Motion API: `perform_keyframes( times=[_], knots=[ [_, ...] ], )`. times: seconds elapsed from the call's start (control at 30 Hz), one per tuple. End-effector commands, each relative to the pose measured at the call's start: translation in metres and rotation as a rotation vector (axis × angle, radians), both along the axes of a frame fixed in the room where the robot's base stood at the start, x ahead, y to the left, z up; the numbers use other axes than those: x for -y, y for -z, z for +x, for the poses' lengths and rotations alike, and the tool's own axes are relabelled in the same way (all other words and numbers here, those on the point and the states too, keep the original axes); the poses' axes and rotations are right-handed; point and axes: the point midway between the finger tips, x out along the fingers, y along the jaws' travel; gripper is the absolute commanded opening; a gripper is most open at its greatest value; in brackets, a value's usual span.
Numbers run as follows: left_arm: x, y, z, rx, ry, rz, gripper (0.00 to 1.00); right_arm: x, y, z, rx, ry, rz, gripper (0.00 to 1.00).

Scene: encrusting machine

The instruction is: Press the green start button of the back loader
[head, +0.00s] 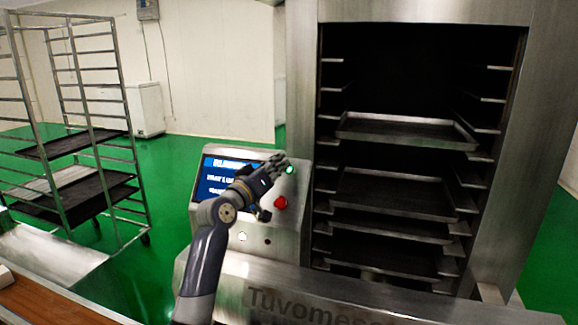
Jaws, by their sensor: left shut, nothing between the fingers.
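The back loader (302,62) is a tall steel cabinet with dark trays on side rails. Its control panel (298,236) is on the left, with a blue screen (212,184) partly hidden by my arm. The green start button (290,169) glows at the panel's upper right. A red button (280,202) is below it. My left gripper (284,163) is shut and empty, with its fingertips right at the green button. I cannot tell whether they touch it. My right gripper is not in view.
A wheeled metal rack (66,130) with dark trays stands on the green floor at the left. A white chest (146,109) is by the back wall. A steel ledge (330,300) with lettering runs below the panel. A brown surface (50,305) lies at lower left.

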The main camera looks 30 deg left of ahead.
Motion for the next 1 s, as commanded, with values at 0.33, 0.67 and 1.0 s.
perform_keyframes(
  times=[0.33, 0.67, 1.0],
  knots=[
    [0.005, -0.017, -0.021, 0.001, 0.0, -0.001, 0.0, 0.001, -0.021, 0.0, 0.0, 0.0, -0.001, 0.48],
    [0.005, -0.016, -0.022, 0.001, 0.0, -0.001, 0.0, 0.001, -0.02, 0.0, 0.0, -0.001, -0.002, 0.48],
    [0.005, -0.016, -0.022, 0.001, 0.0, -0.001, 0.0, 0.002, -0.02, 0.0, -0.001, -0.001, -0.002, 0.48]
  ],
)
